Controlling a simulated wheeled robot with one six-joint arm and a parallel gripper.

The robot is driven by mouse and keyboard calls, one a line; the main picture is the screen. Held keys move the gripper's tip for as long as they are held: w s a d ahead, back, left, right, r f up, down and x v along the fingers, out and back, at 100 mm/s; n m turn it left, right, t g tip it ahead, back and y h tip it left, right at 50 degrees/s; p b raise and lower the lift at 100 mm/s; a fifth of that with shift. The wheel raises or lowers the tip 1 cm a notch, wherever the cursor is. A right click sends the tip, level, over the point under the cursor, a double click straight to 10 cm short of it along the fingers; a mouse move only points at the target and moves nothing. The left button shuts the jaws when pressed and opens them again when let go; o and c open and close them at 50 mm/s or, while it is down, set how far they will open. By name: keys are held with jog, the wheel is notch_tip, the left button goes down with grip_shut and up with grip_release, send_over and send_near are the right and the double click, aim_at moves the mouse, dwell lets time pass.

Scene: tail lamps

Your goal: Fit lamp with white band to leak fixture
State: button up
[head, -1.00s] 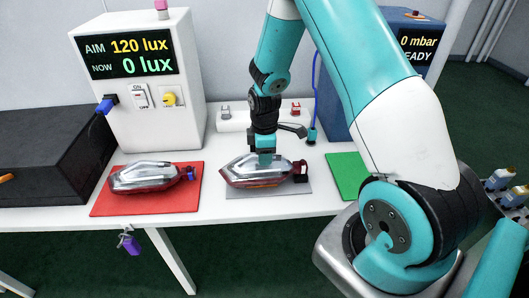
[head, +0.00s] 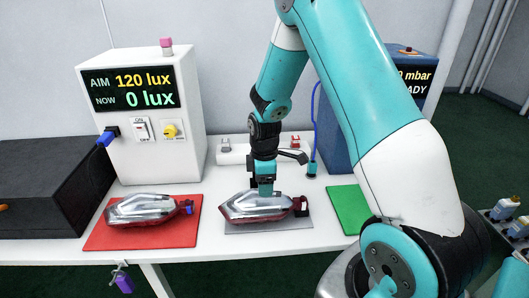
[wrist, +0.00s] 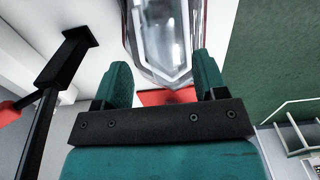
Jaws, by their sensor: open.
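A clear and dark-red lamp (head: 255,206) lies on the grey mat (head: 270,227), with a black connector and a small pale patch at its right end. A similar lamp (head: 145,209) with a blue plug lies on the red mat (head: 150,234). I cannot clearly make out a white band on either. My gripper (head: 264,190) points down at the middle of the grey-mat lamp. In the wrist view, my gripper (wrist: 162,75) is open, with a lamp (wrist: 165,40) showing between and beyond its fingers. Contact cannot be told. The white fixture (head: 234,152) stands behind, partly hidden by my arm.
A white lux meter box (head: 150,155) and a black box (head: 45,185) stand on the left. A blue box (head: 335,135) with a screen and a blue hose (head: 314,120) stands behind my arm. The green mat (head: 348,207) is bare where visible.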

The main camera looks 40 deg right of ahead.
notch_tip(320, 180, up, 14)
jog(key=shift+b, duration=0.4)
dwell(0.7)
